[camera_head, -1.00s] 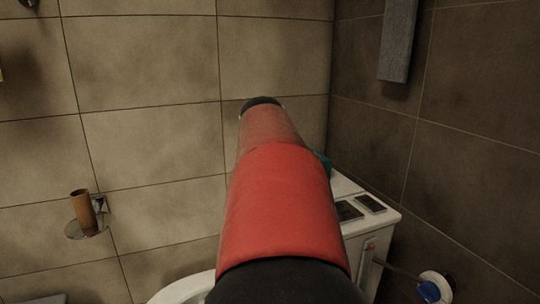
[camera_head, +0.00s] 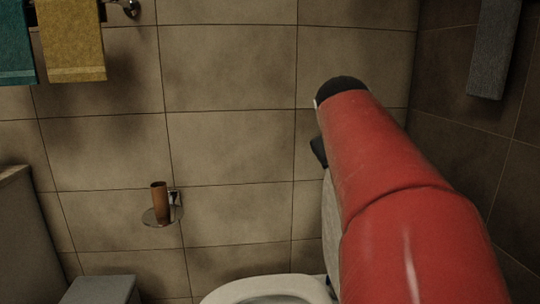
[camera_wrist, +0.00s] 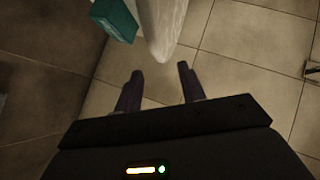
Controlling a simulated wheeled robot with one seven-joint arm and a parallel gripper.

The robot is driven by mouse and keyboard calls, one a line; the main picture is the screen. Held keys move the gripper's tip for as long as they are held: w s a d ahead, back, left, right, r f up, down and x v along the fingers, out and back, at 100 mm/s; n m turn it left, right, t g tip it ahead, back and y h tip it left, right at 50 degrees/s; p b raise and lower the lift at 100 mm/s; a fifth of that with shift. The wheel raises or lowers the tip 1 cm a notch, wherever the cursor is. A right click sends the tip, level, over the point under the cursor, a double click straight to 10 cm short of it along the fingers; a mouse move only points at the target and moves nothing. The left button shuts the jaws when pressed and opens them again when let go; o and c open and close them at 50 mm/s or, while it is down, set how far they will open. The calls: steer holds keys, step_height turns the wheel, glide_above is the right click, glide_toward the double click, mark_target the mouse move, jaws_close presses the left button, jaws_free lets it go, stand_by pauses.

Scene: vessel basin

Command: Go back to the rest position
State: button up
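My gripper (camera_wrist: 160,88) shows in the wrist view with its two dark fingers apart and nothing between them.
In the wrist view a pale rounded object (camera_wrist: 162,25) and a teal item (camera_wrist: 115,18) lie just ahead of the fingers. In the head view a toilet (camera_head: 265,288) is below, a brown cup (camera_head: 159,203) is in a wall holder, and towels (camera_head: 74,40) hang upper left.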

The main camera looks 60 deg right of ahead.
stand_by(0.4)
steer(key=w+a+f+n+t+y, duration=0.25)
steer(key=w+a+f, duration=0.45)
steer(key=a, duration=0.4)
steer(key=w+a+f+n+t+y, duration=0.2)
steer(key=w+a+f+y, duration=0.15)
steer(key=w+a, duration=0.65)
steer(key=s+a+f+n+y, duration=0.1)
steer(key=a+f, duration=0.3)
steer(key=a, duration=0.3)
steer(key=s+a+f+n+g+y, duration=0.1)
steer(key=a+f, duration=0.4)
steer(key=a, duration=0.3)
steer(key=s+a+f+n+y, duration=0.1)
steer(key=a+f+y, duration=0.1)
steer(key=a+f, duration=0.2)
steer(key=a, duration=0.3)
steer(key=shift+s+a+f, duration=0.3)
steer(key=shift+s+a, duration=0.05)
steer(key=shift+s, duration=0.05)
steer(key=shift+d+g, duration=0.1)
steer(key=shift+g, duration=0.15)
steer(key=shift+c, duration=0.4)
